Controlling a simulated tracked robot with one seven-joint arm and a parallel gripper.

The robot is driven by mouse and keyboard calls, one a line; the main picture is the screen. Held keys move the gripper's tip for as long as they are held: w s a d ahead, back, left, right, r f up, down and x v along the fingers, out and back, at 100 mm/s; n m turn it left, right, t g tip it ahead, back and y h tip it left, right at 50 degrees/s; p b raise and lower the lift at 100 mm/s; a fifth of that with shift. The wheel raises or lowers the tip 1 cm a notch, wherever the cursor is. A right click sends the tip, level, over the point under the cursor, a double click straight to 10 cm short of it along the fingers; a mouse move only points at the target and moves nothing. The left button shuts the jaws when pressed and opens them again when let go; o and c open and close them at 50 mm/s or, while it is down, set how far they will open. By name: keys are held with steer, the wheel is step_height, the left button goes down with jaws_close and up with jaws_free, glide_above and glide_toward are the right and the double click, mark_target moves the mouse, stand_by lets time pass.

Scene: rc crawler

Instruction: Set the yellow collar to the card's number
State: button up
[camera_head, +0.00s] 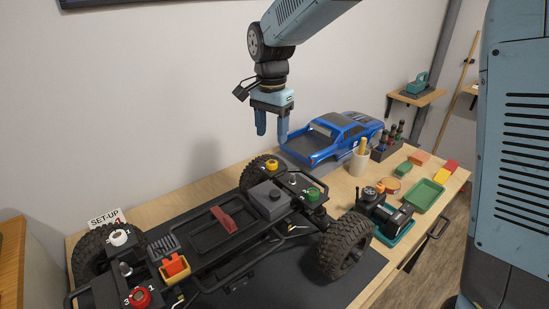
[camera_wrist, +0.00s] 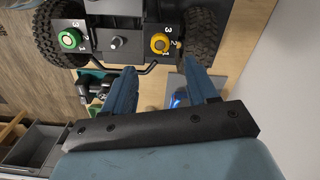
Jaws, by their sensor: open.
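The yellow collar (camera_head: 272,165) sits on the far end of the crawler chassis (camera_head: 207,240). In the wrist view the yellow collar (camera_wrist: 160,43) is round, on a dark plate with white numerals; a 3 and a 1 can be made out. Its current setting is not clear. My gripper (camera_head: 272,136) is open and empty, pointing down above the collar and clear of it. In the wrist view its fingertips (camera_wrist: 160,68) are spread, with the collar just beyond them. The SET-UP card (camera_head: 104,217) stands at the left behind a wheel; it bears a small red mark, perhaps a 1, partly hidden.
A green collar (camera_head: 313,194), a white collar (camera_head: 118,238) and a red collar (camera_head: 140,298) sit on the chassis corners. Large tyres flank them. A blue truck body (camera_head: 335,138) lies close behind the yellow collar. A cup (camera_head: 359,162) and a green tray (camera_head: 425,196) stand right.

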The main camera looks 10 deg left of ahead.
mark_target(272, 162)
step_height(272, 162, down, 9)
steer(key=shift+r, duration=0.15)
steer(key=shift+c, duration=0.5)
